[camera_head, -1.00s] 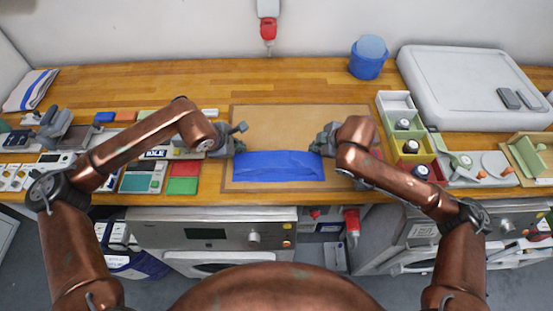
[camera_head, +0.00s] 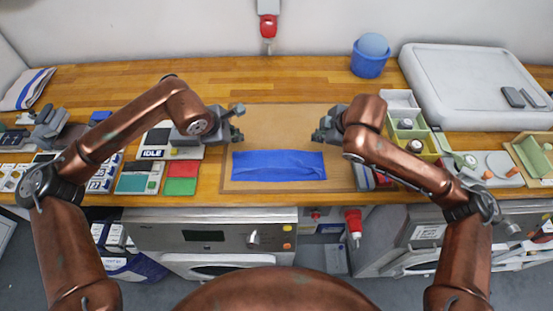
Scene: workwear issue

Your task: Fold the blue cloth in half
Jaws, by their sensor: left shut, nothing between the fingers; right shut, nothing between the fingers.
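The blue cloth (camera_head: 279,166) lies on the tan board (camera_head: 270,119) as a wide, shallow strip with a few wrinkles, near the front of the counter. Whether it is in layers cannot be told from here. My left gripper (camera_head: 238,122) is shut and empty, above and to the left of the cloth, apart from it. My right gripper (camera_head: 318,134) is shut and empty, just beyond the cloth's far right corner, apart from it. The whole cloth is in clear view.
Left of the board are an IDLE sign (camera_head: 153,153), a green tile (camera_head: 181,185) and a red tile (camera_head: 183,168). Open bins (camera_head: 402,100) stand right of the board, partly behind my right arm. A blue bucket (camera_head: 369,65) stands at the back. The board's far part is clear.

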